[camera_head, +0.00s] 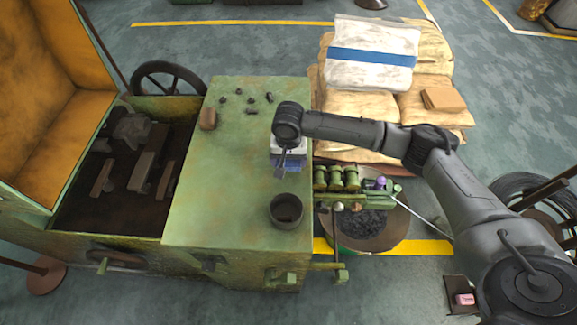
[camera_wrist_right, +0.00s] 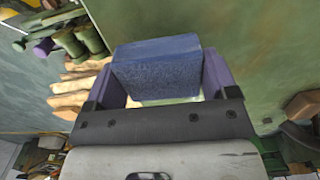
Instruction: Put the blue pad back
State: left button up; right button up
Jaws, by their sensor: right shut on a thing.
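The blue pad (camera_wrist_right: 158,68) is a block with a speckled blue face, held between the two purple fingers of my right gripper (camera_wrist_right: 160,85) in the right wrist view. In the head view my right gripper (camera_head: 287,160) is over the right part of the green machine top (camera_head: 235,170), near its right edge. The pad is mostly hidden there by the wrist, with a pale and blue part showing. I cannot tell whether the pad touches the surface. My left gripper is not in view.
A dark round cup (camera_head: 286,211) stands on the top in front of the gripper. A brown block (camera_head: 208,118) and several small dark pieces lie farther back. Green valves (camera_head: 338,178) line the right edge, beside stacked sacks (camera_head: 370,95). The left middle of the top is clear.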

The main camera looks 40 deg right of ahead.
aim_at(288, 166)
jog(key=shift+f, duration=2.05)
jog(key=o, duration=0.8)
jog(key=shift+f, duration=0.15)
jog(key=shift+c, duration=0.2)
notch_tip(288, 166, up, 12)
jog(key=shift+r, duration=0.15)
